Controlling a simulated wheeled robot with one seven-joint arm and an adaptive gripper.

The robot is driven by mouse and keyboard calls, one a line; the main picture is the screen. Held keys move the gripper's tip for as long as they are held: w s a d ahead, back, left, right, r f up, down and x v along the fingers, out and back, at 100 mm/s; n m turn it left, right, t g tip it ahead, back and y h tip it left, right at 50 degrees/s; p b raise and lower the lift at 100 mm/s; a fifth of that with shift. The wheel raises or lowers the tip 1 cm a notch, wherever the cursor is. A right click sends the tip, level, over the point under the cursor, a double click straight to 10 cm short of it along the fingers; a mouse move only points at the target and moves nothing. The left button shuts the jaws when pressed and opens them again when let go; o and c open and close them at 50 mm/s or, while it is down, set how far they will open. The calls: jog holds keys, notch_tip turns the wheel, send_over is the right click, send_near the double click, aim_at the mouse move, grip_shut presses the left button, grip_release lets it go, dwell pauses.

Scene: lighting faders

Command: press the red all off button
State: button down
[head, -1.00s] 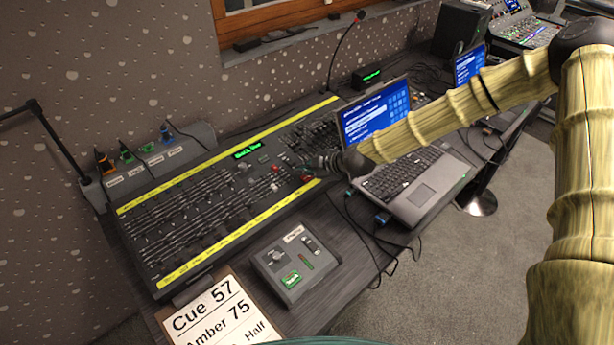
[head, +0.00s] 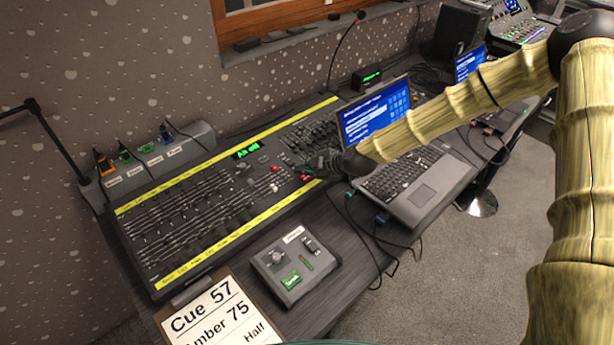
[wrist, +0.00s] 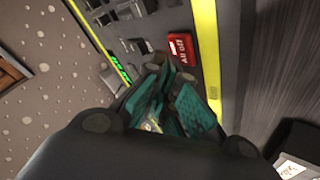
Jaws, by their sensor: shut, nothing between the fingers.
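The red all off button (head: 305,178) is on the near right part of the lighting desk (head: 127,232). In the wrist view the red button (wrist: 180,48) shows its white lettering, beside the yellow strip. My gripper (head: 318,163) is shut and empty, low over the desk just beyond and right of the button. In the wrist view the teal fingers of my gripper (wrist: 166,73) end just short of the button. The button's face is mostly uncovered, and I cannot tell whether the fingers touch its edge.
An open laptop (head: 425,195) stands right of the desk, close under my arm. A gooseneck lamp (head: 345,50) rises behind. A small grey box (head: 293,265) with a green button and a clipboard (head: 215,315) lie in front.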

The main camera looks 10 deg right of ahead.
aim_at(307, 181)
jog(key=shift+r, duration=0.1)
jog(key=shift+s+d+r+p, duration=0.15)
jog(key=shift+r+p, duration=0.65)
jog(key=shift+r, duration=0.7)
jog(key=shift+s+a+r+p, duration=0.1)
jog(key=shift+r+p, duration=0.7)
jog(key=shift+r, duration=0.65)
jog(key=shift+d, duration=0.1)
